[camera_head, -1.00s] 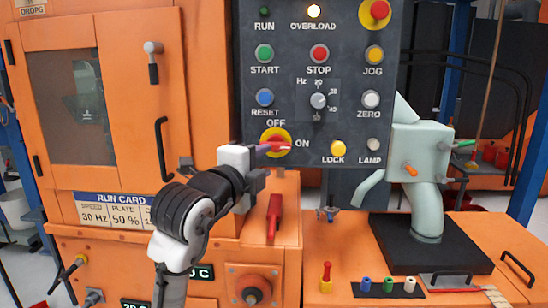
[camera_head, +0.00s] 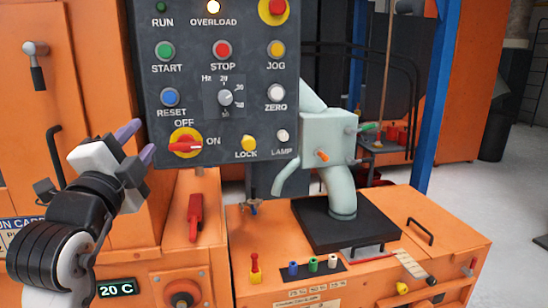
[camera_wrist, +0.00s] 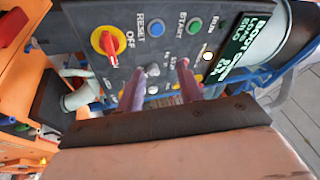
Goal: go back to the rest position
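The dark control panel (camera_head: 216,75) stands in front of my gripper (camera_head: 139,143), which is open and empty, its two purple-tipped fingers apart. My gripper is left of the red-handled OFF/ON switch (camera_head: 186,144) on its yellow disc and clear of it. The handle lies about level in the head view, with OFF above and ON to its right. The wrist view shows both fingers spread with nothing between them (camera_wrist: 160,88), and the red switch handle (camera_wrist: 109,46) to their left. The OVERLOAD lamp (camera_head: 212,7) is lit; the RUN lamp (camera_head: 160,7) looks dark.
An orange cabinet with a door handle (camera_head: 54,155) is close behind my arm at left. A red lever (camera_head: 195,217) stands below the panel. A pale green machine (camera_head: 335,150) sits on a black plate at right, near several coloured pegs. Open floor (camera_head: 490,200) lies at right.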

